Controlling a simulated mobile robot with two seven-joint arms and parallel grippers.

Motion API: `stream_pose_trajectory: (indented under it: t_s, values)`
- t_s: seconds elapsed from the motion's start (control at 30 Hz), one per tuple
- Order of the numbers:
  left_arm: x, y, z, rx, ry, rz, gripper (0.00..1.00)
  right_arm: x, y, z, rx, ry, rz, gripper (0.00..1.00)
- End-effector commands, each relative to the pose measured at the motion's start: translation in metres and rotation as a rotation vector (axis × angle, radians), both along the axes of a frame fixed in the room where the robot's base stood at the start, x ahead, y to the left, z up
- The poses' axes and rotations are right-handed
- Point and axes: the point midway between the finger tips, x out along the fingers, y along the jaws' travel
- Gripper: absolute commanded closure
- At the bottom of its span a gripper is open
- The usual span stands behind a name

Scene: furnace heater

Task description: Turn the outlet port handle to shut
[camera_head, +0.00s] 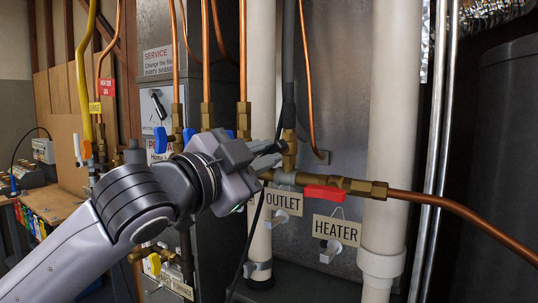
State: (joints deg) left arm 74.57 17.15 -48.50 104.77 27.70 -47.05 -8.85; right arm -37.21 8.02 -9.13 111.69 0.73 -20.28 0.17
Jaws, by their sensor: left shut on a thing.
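My left gripper (270,156) reaches in from the left, just above the OUTLET tag (283,201), at the brass valve fitting (290,152). It is shut on the outlet port handle, which is mostly hidden behind the fingers, so its angle cannot be told. The OUTLET tag hangs below the brass pipe assembly, in front of a white pipe. My right gripper is not in view.
A red handle (325,192) lies along the brass pipe to the right. A HEATER tag (337,231) hangs below it. Copper pipes (206,60), blue handles (160,139) and a thick white pipe (392,120) crowd the area. A cluttered bench (60,205) stands at left.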

Motion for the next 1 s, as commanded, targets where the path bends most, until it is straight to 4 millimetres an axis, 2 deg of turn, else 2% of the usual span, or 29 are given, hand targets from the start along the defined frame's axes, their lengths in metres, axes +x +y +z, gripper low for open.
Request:
stream_pose_trajectory:
  t_s: [0.23, 0.67, 1.0]
  values:
    - [0.0005, 0.0011, 0.0015, 0.237, -0.171, 0.002, 1.00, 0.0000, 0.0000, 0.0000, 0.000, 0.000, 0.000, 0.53]
    - [0.0006, 0.0008, 0.0011, 0.300, -0.217, 0.000, 1.00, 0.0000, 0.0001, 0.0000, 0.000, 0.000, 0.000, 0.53]
    - [0.0006, 0.0010, 0.0030, 0.585, -0.423, 0.000, 1.00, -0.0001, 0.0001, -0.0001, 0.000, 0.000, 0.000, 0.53]
